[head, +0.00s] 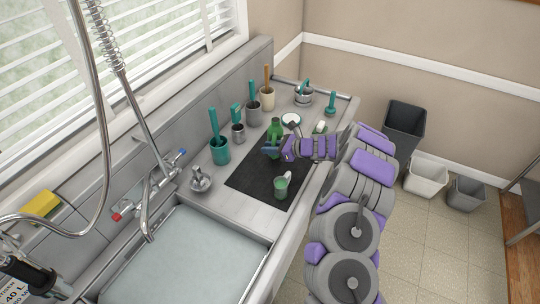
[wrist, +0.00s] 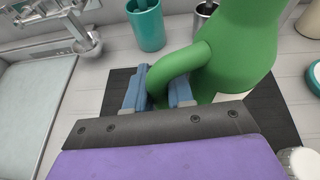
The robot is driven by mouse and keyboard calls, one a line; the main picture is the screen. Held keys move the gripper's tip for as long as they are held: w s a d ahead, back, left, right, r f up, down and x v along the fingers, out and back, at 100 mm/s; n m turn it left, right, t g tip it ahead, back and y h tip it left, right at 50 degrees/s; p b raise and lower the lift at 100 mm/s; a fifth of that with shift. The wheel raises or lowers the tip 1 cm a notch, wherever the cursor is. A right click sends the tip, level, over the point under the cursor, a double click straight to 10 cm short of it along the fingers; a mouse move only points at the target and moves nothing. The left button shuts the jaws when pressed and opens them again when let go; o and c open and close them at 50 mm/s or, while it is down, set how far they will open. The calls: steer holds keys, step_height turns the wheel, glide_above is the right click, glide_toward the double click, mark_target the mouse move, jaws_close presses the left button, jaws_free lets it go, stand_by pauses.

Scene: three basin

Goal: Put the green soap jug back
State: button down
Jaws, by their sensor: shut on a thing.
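The green soap jug (head: 275,131) stands upright at the far part of the black mat (head: 247,180) on the counter. In the wrist view the jug (wrist: 240,45) fills the upper right, and its looped handle runs down between my blue fingers. My gripper (wrist: 160,88) is shut on that handle. In the head view my gripper (head: 270,149) is at the jug's near side, with the arm coming from the right. I cannot tell whether the jug's base touches the mat, because the gripper hides it.
Teal (head: 220,150), metal (head: 238,133) and beige (head: 267,98) holders with brushes line the back wall. The water-filled sink (head: 185,260) and faucet are at left. Bins (head: 402,128) stand on the floor at right.

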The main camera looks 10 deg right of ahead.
steer(key=a+f, duration=0.2)
steer(key=f, duration=0.1)
steer(key=shift+f+b, duration=0.2)
steer(key=shift+b, duration=0.1)
steer(key=shift+d, duration=0.2)
steer(key=c, duration=1.1)
jaws_free()
steer(key=shift+d, duration=0.6)
steer(key=shift+o, duration=0.6)
steer(key=shift+a, duration=0.65)
steer(key=p+v, duration=0.1)
steer(key=v, duration=1.1)
steer(key=shift+d+p, duration=0.3)
steer(key=shift+p, duration=0.05)
steer(key=shift+r, duration=0.1)
steer(key=o, duration=1)
